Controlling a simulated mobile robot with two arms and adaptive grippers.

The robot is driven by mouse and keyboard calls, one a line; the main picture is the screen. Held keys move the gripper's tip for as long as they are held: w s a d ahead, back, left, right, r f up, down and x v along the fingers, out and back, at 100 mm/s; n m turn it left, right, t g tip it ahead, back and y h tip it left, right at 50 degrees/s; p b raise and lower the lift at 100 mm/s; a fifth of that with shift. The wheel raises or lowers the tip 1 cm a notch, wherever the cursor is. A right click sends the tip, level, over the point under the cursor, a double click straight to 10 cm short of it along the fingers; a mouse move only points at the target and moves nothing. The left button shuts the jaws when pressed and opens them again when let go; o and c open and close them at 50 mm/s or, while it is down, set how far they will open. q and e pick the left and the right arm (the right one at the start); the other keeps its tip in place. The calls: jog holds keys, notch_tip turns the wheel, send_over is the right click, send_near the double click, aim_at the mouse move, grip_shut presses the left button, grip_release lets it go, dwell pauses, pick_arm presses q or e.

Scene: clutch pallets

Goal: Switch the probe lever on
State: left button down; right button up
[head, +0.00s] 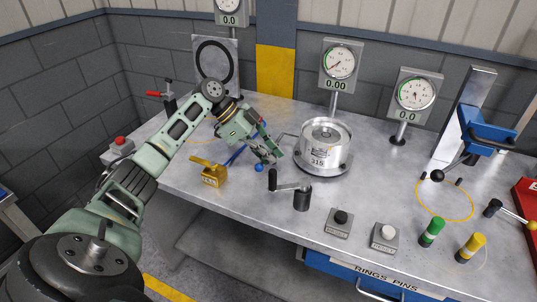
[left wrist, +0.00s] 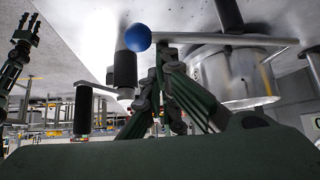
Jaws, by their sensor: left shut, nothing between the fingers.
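A lever with a blue ball knob (head: 258,168) sits at the left of the round metal pot marked 315 (head: 325,146). In the left wrist view the blue knob (left wrist: 137,37) shows close to my fingers, with a pale rod running right in front of the pot. I cannot read a label naming the probe lever. My left gripper (head: 274,157) is shut and empty just beside the knob, left of the pot; I cannot tell whether it touches the lever. In the left wrist view a dark arm end with fingers (left wrist: 25,36), likely my right gripper, shows small at far left.
A crank on a black post (head: 302,199) stands close in front of the pot. Black (head: 341,221) and white (head: 386,235) buttons, green (head: 431,232) and yellow (head: 469,247) pins stand at the front right. Gauges (head: 341,65) rise behind.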

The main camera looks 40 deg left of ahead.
pick_arm(q)
jog(key=a+r+b, duration=0.1)
jog(key=a+r, duration=0.2)
jog(key=r, duration=0.5)
jog(key=shift+s+r, duration=0.15)
jog(key=shift+s, duration=0.2)
pick_arm(e)
jog(key=shift+s+a+f, duration=0.35)
jog(key=shift+s+f, duration=0.1)
jog(key=shift+f, duration=0.1)
